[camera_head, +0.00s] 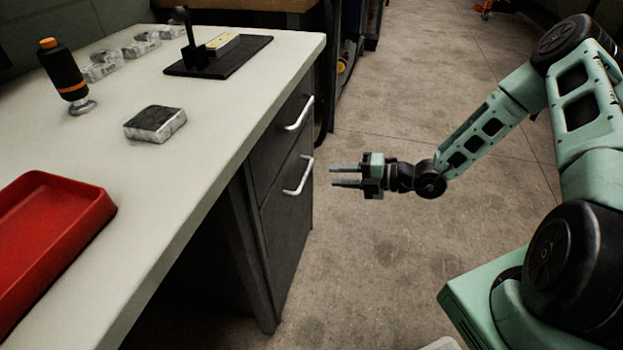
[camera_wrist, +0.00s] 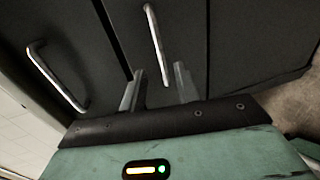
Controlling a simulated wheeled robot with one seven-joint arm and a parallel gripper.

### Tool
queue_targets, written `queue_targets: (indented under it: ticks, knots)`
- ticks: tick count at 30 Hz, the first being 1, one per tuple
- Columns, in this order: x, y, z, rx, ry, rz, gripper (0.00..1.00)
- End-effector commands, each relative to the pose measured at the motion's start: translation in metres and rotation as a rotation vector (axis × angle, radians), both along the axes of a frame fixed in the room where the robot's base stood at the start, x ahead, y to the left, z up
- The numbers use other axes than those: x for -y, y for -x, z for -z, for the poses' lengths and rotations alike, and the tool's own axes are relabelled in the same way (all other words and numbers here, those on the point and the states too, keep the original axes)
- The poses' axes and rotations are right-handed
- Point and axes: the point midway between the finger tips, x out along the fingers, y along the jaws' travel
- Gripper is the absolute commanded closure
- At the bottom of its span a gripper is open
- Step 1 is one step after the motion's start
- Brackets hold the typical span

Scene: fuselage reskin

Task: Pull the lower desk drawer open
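The lower desk drawer (camera_head: 287,215) is a dark front under the desk, flush with the cabinet. Its silver bar handle (camera_head: 299,176) runs near the drawer's top edge. My gripper (camera_head: 332,176) is to the right of this handle in the head view, its two fingers apart and pointing at the drawers, with nothing between them. In the wrist view the lower handle (camera_wrist: 157,45) lies ahead of the open fingertips (camera_wrist: 157,82), apart from them. The upper drawer's handle (camera_wrist: 57,77) shows to the left there and above the lower one in the head view (camera_head: 299,114).
The concrete floor (camera_head: 400,260) beside the drawers is clear.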

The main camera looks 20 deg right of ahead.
Motion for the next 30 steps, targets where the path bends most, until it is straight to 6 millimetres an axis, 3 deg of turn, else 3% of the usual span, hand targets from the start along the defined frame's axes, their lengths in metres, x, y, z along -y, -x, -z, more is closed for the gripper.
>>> queue_targets:
  ticks: [6,12,25,29,30]
  knots:
    - [-0.036,-0.025,0.012,0.000,0.001,-0.004,0.68]
    - [-0.056,-0.040,0.016,0.001,0.001,-0.002,0.68]
    - [-0.063,-0.046,0.016,0.000,0.001,0.000,0.68]
    - [-0.063,-0.046,0.016,0.000,0.001,0.000,1.00]
    - [-0.063,-0.046,0.016,0.000,0.001,0.000,1.00]
